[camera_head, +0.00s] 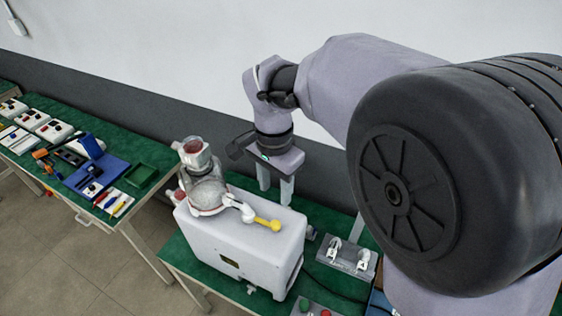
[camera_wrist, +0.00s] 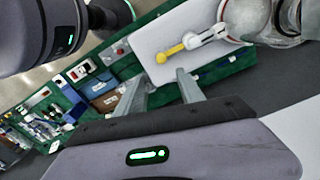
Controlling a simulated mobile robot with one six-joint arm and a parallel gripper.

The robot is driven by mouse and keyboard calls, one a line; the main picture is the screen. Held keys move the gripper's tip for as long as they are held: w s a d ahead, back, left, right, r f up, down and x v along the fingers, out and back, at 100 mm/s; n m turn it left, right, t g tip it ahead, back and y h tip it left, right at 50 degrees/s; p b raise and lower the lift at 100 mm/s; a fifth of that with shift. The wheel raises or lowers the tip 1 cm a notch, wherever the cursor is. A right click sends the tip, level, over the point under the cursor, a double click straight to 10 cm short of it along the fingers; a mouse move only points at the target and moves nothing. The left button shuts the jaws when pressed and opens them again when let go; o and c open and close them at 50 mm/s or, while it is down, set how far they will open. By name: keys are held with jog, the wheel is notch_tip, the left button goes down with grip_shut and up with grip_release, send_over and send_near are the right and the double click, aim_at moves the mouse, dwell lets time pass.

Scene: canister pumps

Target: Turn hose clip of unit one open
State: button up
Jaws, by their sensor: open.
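A white pump unit (camera_head: 235,250) stands on the green table, with a round canister (camera_head: 207,190) on top. A white lever with a yellow handle (camera_head: 267,224), which looks like the hose clip, lies across the unit's top and points right. In the wrist view the yellow handle (camera_wrist: 170,53) is beyond my fingertips. My gripper (camera_head: 276,198) is open and empty, pointing down behind the unit's right part, apart from the handle. The wrist view shows both fingers (camera_wrist: 158,84) spread, with nothing between them. I cannot read which unit number this is.
A grey box with two white switches (camera_head: 347,256) stands right of the unit. A box with red and green buttons (camera_head: 318,309) is at the front. Another green table (camera_head: 150,150) at left holds tools and a blue case (camera_head: 97,172). A wall runs behind.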

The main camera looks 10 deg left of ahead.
aim_at(276, 223)
notch_tip(276, 223, down, 13)
jog(key=shift+r+b, duration=0.1)
jog(key=shift+b, duration=0.85)
jog(key=shift+w+a+f, duration=0.15)
jog(key=shift+f, duration=0.25)
grip_shut()
